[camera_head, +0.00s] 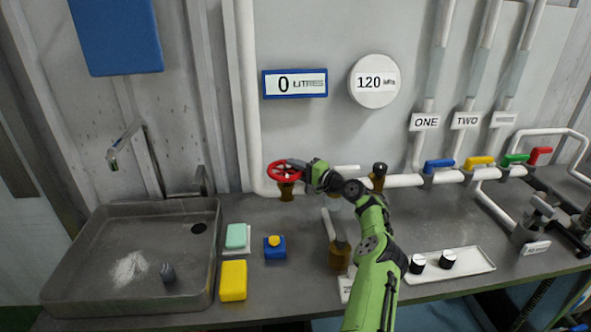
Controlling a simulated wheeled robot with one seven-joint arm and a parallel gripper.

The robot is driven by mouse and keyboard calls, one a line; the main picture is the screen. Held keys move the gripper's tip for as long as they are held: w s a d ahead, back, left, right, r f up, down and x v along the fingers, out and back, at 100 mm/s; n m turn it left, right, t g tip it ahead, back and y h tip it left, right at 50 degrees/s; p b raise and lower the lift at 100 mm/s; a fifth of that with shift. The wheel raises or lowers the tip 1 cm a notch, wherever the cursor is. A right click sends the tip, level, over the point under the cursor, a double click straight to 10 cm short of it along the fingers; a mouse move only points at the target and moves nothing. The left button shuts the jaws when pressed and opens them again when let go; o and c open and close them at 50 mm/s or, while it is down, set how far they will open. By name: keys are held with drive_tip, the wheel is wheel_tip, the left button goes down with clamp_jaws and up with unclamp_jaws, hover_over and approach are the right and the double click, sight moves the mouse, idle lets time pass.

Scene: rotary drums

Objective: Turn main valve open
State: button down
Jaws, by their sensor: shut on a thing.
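The main valve appears to be the red handwheel (284,171) on a brass body (286,190), set in the white pipe at the back of the counter. My gripper (300,164) is at the right side of the wheel's rim and is shut on it. My green arm reaches up to it from the lower right. The jaws are small and dark here, so their exact hold is hard to see. The blue display (295,83) above reads 0 LITRES. The round gauge (375,82) reads 120.
A metal sink (75,285) is at left. A yellow sponge (233,280), a green block (236,236) and a blue box (274,248) lie beside it. Blue (439,165), yellow (479,162), green (515,159) and red (540,154) handles line the right pipe. A white tray (470,262) is at right.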

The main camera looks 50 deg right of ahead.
drive_tip(key=c, duration=1)
unclamp_jaws()
drive_tip(key=shift+w, duration=0.1)
drive_tip(key=shift+c, duration=0.2)
drive_tip(key=s+d, duration=0.1)
drive_tip(key=s, duration=1.4)
drive_tip(key=shift+s+d+p, duration=0.25)
drive_tip(key=shift+s+p, duration=0.05)
drive_tip(key=shift+s, duration=0.05)
